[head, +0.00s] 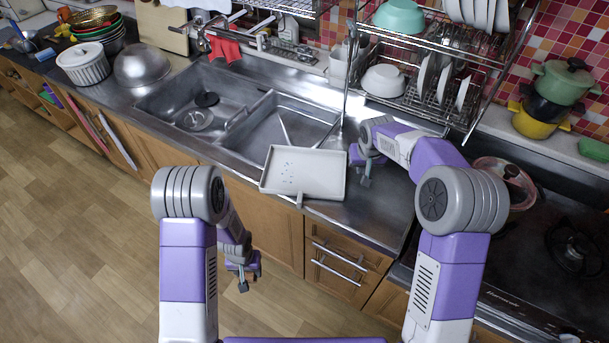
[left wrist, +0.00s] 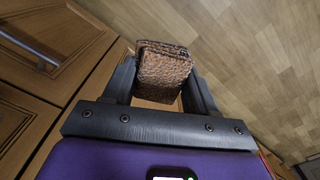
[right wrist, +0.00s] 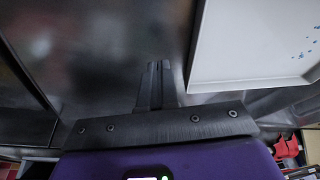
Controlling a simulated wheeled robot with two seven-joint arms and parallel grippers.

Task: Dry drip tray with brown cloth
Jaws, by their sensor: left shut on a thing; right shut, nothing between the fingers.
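The drip tray (head: 318,174) is a pale, shallow rectangular tray on the steel counter at the sink's front right. Small blue drops lie on its left part in the head view; some also show on the tray in the right wrist view (right wrist: 245,45). My left gripper (head: 243,279) hangs low in front of the cabinets, apart from the tray. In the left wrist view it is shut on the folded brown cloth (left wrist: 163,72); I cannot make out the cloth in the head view. My right gripper (head: 364,178) is shut and empty, just right of the tray.
The steel sink (head: 240,105) lies behind and left of the tray. A dish rack (head: 430,70) with bowls and plates hangs above the counter. The stove (head: 540,245) and a red pot (head: 508,185) are to the right. Wooden cabinets (head: 270,215) stand below the counter.

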